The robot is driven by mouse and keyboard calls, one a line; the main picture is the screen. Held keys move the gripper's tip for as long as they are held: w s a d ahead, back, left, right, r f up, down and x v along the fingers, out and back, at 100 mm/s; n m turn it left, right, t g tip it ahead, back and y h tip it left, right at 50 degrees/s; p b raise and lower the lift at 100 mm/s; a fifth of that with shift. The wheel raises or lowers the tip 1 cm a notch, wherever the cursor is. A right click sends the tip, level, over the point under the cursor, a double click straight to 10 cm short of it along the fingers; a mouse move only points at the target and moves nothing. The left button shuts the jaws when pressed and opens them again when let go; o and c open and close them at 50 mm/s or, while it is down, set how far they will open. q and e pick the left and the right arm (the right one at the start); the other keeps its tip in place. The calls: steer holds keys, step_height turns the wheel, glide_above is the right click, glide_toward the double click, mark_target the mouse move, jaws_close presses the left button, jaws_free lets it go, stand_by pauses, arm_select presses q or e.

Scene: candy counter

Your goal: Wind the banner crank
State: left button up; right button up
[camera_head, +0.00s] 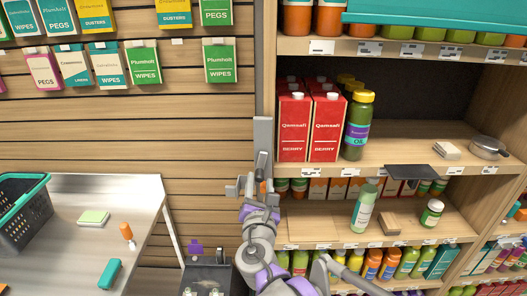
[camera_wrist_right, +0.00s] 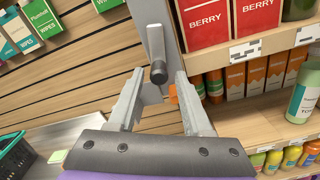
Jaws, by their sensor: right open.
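The crank (camera_head: 262,132) is a grey metal plate and arm on the upright post at the left end of the shelving. In the right wrist view the crank arm (camera_wrist_right: 155,38) runs down to a dark round-ended handle (camera_wrist_right: 158,73). My right gripper (camera_head: 256,184) is open at the lower end of the crank. In the right wrist view its two fingers (camera_wrist_right: 160,84) stand on either side of the handle, with gaps visible. Whether either finger touches it cannot be told. My left gripper is out of view.
Red cartons (camera_head: 326,130) and a green bottle (camera_head: 357,128) stand on the shelf right of the crank. A dark flat panel (camera_head: 412,172) juts from the shelf edge. Slatted wall lies left of the post.

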steer(key=shift+s, duration=2.35)
steer(key=s+d+f+m+g+h, duration=0.2)
steer(key=s+d+f+m+g, duration=0.2)
steer(key=d+f+m, duration=0.35)
steer(key=s+d+f+m+g+h, duration=0.3)
steer(key=s+d+f+m, duration=0.15)
steer(key=d+m, duration=0.55)
steer(key=s+f+m+g+y, duration=0.5)
steer(key=s+f+m, duration=0.6)
steer(key=s+m, duration=0.3)
steer(key=shift+s+d+g, duration=0.3)
steer(key=shift+d, duration=0.15)
